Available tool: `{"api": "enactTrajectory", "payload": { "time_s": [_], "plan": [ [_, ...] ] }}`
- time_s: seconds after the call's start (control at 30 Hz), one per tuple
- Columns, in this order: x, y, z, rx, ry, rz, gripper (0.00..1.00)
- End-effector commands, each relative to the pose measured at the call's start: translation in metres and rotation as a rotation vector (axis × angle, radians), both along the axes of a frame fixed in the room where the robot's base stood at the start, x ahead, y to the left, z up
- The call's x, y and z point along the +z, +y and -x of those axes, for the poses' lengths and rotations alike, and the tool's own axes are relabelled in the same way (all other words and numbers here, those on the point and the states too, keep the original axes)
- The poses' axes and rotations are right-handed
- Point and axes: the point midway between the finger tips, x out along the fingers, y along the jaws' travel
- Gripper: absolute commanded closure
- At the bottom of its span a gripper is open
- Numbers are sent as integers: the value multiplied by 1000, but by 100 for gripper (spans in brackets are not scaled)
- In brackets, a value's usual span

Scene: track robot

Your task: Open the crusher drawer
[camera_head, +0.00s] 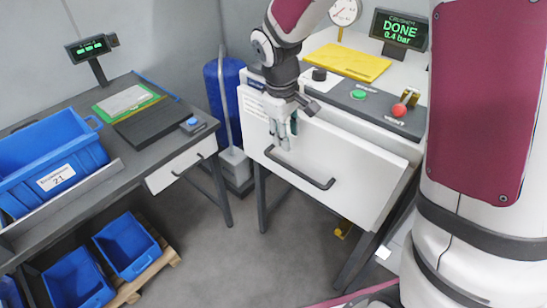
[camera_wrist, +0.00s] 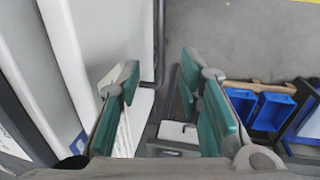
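The crusher drawer (camera_head: 340,172) has a large white front with a dark bar handle (camera_head: 300,168) across it. My gripper (camera_head: 283,143) points down beside the upper left part of the drawer front, close to the handle's left end. In the wrist view my gripper (camera_wrist: 160,75) is open, with green pads apart and nothing held. The dark handle (camera_wrist: 158,40) runs upright in that view, in line with the gap between the fingertips. The white drawer front (camera_wrist: 110,35) lies left of it. I cannot tell whether a finger touches the handle.
The crusher display (camera_head: 400,30) reads DONE, 0.4 bar. A green button (camera_head: 358,95), a red button (camera_head: 398,111) and a yellow plate (camera_head: 347,62) are on top. A grey table (camera_head: 150,150) with a blue bin (camera_head: 50,155) stands left. Floor before the drawer is clear.

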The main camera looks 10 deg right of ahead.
Motion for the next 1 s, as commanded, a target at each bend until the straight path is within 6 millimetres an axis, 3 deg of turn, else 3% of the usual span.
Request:
{"api": "enactTrajectory", "payload": {
  "time_s": [0.17, 0.7, 1.0],
  "plan": [
    [-20, -3, -1, -1, 4, 1, 67],
    [-116, -18, -12, -3, 3, 1, 67],
    [-133, -21, -15, -1, 0, 0, 67]
  ]
}}
